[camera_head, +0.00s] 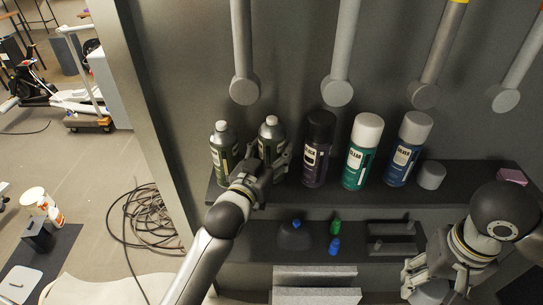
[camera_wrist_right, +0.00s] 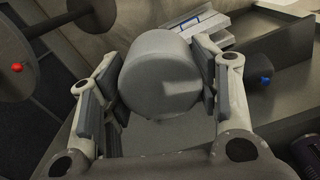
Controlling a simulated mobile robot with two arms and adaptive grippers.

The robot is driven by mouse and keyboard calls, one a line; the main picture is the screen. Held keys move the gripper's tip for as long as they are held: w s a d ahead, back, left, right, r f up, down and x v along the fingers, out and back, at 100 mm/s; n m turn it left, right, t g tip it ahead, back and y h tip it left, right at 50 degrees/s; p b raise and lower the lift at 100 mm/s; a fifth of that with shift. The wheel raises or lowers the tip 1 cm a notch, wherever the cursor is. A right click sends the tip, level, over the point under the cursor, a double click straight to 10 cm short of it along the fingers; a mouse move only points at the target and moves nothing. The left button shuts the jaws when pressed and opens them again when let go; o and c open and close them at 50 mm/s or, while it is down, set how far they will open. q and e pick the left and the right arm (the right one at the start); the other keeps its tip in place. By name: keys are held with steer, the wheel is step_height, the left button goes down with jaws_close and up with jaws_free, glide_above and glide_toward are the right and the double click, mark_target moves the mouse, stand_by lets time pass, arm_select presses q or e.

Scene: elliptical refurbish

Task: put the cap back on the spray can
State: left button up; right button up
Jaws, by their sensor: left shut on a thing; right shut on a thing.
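Two olive-green spray cans without caps stand at the left of the upper shelf, the outer can (camera_head: 222,155) and the inner can (camera_head: 270,133). My left gripper (camera_head: 272,160) is shut on the inner can, which stands upright on the shelf. My right gripper (camera_head: 425,278) is at the lower right, in front of the shelves and well away from that can. In the right wrist view it (camera_wrist_right: 155,85) is shut on a grey cylindrical cap (camera_wrist_right: 165,85), held between both finger pads. The cap is hard to make out in the head view. Another grey cap (camera_head: 432,175) lies on the upper shelf.
A black-capped can (camera_head: 318,150), a green can (camera_head: 361,155) and a blue can (camera_head: 406,152) stand right of the held can. The lower shelf (camera_head: 260,245) carries small bottles and a dark rack (camera_head: 393,240). Grey rods hang above. A pink block (camera_head: 512,176) is at right.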

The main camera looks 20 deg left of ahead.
arm_select(q)
steer(key=shift+w+f, duration=0.15)
steer(key=shift+f, duration=0.3)
arm_select(e)
steer(key=shift+w+f, duration=0.35)
steer(key=shift+f, duration=0.15)
arm_select(q)
steer(key=shift+w+d, duration=0.1)
steer(key=shift+w, duration=0.05)
steer(key=shift+s+d+r, duration=0.1)
steer(key=shift+s+r, duration=0.05)
steer(key=shift+s, duration=0.1)
arm_select(e)
steer(key=shift+s+d+r, duration=0.1)
steer(key=shift+s+r, duration=0.05)
arm_select(q)
steer(key=shift+s, duration=0.15)
arm_select(e)
steer(key=shift+s, duration=0.1)
arm_select(q)
steer(key=o, duration=1.2)
steer(key=shift+w+f, duration=0.2)
